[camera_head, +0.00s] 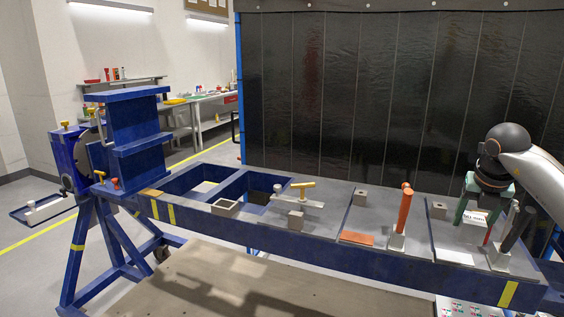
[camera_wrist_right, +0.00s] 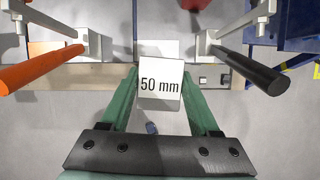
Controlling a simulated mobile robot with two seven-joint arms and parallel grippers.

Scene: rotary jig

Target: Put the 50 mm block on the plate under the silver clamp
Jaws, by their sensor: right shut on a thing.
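The 50 mm block (camera_wrist_right: 160,88) is a pale block with "50 mm" on its face. My right gripper (camera_wrist_right: 160,76) has its green fingers on both sides of it, shut on it. In the head view this gripper (camera_head: 478,212) holds the block (camera_head: 475,218) over the right end of the blue frame, beside the black-handled clamp. My left gripper is out of view.
An orange-handled clamp (camera_head: 402,215) stands between the silver clamp and my right gripper. A black-handled clamp (camera_head: 513,230) is close on the gripper's right. An orange pad (camera_head: 357,238) lies near the front edge.

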